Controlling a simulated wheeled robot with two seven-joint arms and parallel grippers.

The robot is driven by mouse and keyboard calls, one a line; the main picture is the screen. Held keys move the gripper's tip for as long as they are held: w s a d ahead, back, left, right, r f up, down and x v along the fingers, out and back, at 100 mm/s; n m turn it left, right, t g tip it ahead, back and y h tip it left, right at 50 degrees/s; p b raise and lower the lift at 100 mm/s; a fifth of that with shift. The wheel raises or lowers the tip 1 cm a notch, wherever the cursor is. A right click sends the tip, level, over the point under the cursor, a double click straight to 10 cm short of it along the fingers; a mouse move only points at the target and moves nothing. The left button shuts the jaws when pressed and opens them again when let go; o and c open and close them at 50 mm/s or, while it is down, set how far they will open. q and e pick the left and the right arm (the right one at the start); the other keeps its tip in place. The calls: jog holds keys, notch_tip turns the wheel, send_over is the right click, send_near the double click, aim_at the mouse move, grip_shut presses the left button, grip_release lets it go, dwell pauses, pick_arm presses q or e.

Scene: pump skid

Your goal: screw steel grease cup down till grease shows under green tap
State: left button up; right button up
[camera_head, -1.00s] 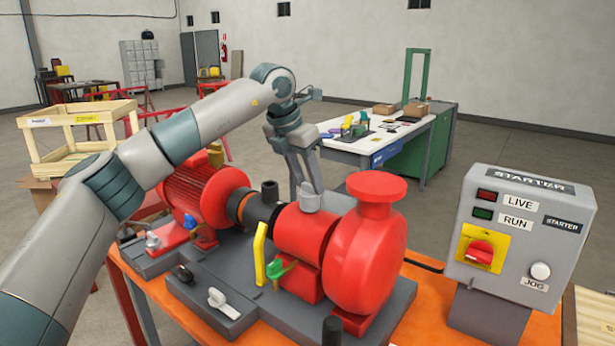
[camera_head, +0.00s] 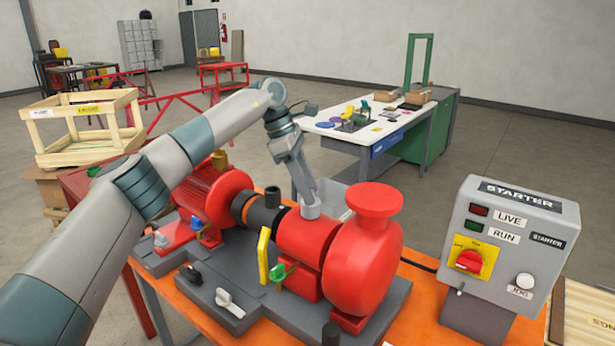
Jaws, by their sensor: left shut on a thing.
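The steel grease cup (camera_head: 311,211) is a small grey cup upright on top of the red bearing housing of the pump (camera_head: 305,240). My left gripper (camera_head: 309,198) reaches down from above and is shut on the cup. Its fingers hide part of the cup's upper side. The green tap (camera_head: 283,271) sits low on the near side of the pump, beside a yellow upright piece (camera_head: 263,255). I cannot make out any grease under the tap. My right gripper is not in view.
The red motor (camera_head: 212,197) is left of the pump on the same dark base. The starter box (camera_head: 512,250) stands at the right of the orange table (camera_head: 420,318). A white workbench (camera_head: 365,130) and a wooden crate (camera_head: 85,128) stand behind.

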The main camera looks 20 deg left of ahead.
pick_arm(q)
jog(key=shift+w+m+g+p, duration=0.15)
jog(key=shift+m+g+p, duration=0.65)
jog(key=shift+m+p, duration=0.8)
jog(key=shift+m, duration=0.3)
jog(key=o, duration=1)
jog(key=shift+o, duration=0.2)
jog(key=shift+r, duration=0.1)
